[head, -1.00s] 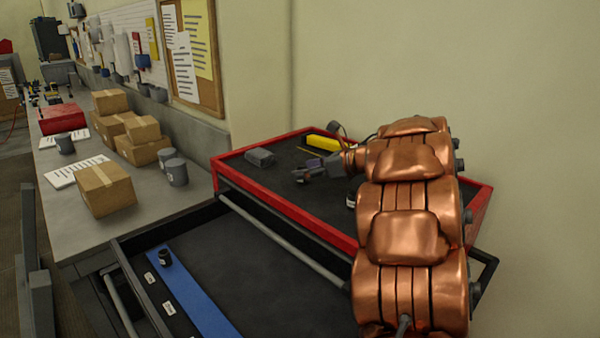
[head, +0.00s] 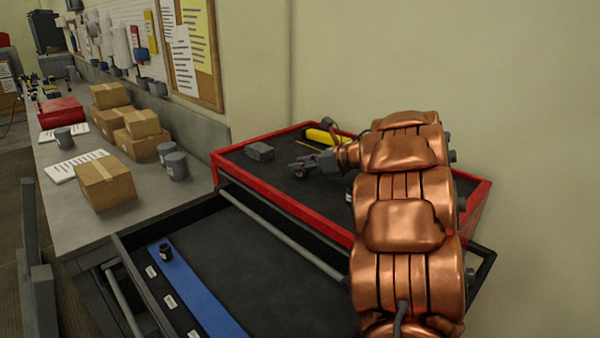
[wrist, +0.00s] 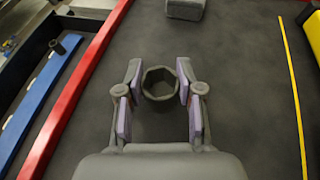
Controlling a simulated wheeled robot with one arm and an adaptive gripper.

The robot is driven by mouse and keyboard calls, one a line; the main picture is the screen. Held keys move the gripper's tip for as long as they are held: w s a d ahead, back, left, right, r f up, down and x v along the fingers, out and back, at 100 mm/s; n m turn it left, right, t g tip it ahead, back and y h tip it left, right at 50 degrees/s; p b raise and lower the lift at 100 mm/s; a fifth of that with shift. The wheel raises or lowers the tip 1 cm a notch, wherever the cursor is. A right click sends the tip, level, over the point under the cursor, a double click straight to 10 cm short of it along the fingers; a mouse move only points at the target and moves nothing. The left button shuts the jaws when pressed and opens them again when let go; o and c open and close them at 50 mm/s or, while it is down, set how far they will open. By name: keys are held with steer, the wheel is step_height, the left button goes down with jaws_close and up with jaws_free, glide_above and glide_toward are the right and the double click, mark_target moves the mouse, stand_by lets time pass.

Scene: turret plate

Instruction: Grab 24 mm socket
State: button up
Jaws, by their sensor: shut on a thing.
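My gripper (wrist: 160,72) is low over the dark top of the red-rimmed tool chest. In the wrist view its two fingers close on opposite sides of a dark grey socket (wrist: 159,95), whose hexagonal opening faces up. The socket looks upright; whether it touches the chest top is unclear. Its size marking cannot be read. In the head view my gripper (head: 305,163) is small and the socket in it cannot be made out. Another black socket (head: 165,251) stands on a blue strip (head: 190,288) in the open drawer, and shows in the wrist view (wrist: 57,47).
A grey block (head: 259,151) and a yellow item (head: 321,137) lie on the chest top, with a thin yellow rod (wrist: 293,85). The red rim (head: 290,208) borders it. The open drawer (head: 265,275) has much bare floor. Boxes stand on the left bench (head: 130,190).

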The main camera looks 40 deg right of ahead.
jaws_close()
steer(key=shift+r, duration=0.1)
